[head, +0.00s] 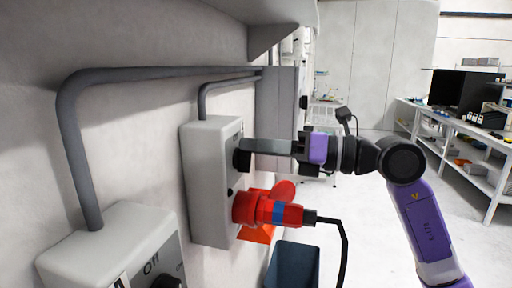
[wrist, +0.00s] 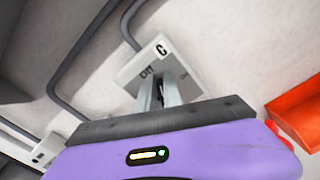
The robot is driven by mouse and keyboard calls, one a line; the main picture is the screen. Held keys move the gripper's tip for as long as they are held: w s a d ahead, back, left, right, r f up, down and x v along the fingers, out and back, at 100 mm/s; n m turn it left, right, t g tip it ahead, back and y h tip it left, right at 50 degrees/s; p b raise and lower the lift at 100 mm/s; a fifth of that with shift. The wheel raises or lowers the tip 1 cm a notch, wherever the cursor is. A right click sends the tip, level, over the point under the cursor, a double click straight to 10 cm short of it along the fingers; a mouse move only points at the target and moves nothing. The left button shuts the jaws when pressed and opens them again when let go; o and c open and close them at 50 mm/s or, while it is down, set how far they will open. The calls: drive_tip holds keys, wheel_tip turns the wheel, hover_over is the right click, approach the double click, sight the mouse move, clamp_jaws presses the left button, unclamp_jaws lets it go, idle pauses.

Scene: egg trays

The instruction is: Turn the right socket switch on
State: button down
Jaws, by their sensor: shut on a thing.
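The right socket box (head: 208,185) is a light grey wall unit with a black rotary switch (head: 242,160) on its face. A red plug (head: 268,209) with a blue band and black cable sits in its lower part. My gripper (head: 247,147) reaches from the right, its fingers shut on the switch. In the wrist view the box (wrist: 135,82) shows an "Off" mark and a letter "C" label. The fingers (wrist: 165,93) meet its face there and mostly hide the switch, so its angle cannot be told.
Another socket box (head: 110,245) with an "Off" mark and a black knob is nearer at the lower left. Grey conduits (head: 75,140) run along the wall. A grey cabinet (head: 280,115) stands beyond, and a dark blue bin (head: 293,266) is below. Open floor lies to the right.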

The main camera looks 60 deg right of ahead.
drive_tip(key=m, duration=0.2)
drive_tip(key=m+p, duration=0.1)
drive_tip(key=shift+w+d+f+m, duration=0.2)
drive_tip(key=shift+f+m, duration=0.15)
drive_tip(key=shift+m, duration=0.05)
drive_tip(key=m+p, duration=0.1)
drive_tip(key=m, duration=0.1)
drive_tip(key=shift+d+f+m, duration=0.1)
drive_tip(key=shift+f+m, duration=0.05)
drive_tip(key=shift+m, duration=0.15)
drive_tip(key=m+p, duration=0.3)
drive_tip(key=shift+w+d+f, duration=0.1)
drive_tip(key=shift+f, duration=0.2)
drive_tip(key=shift+f+m+p, duration=0.2)
drive_tip(key=shift+m+p, duration=0.4)
drive_tip(key=shift+m, duration=0.1)
drive_tip(key=shift+f+m+p, duration=0.2)
drive_tip(key=shift+m+p, duration=0.4)
drive_tip(key=shift+m, duration=0.1)
drive_tip(key=shift+f, duration=0.1)
drive_tip(key=c, duration=1.5)
unclamp_jaws()
drive_tip(key=shift+d, duration=0.1)
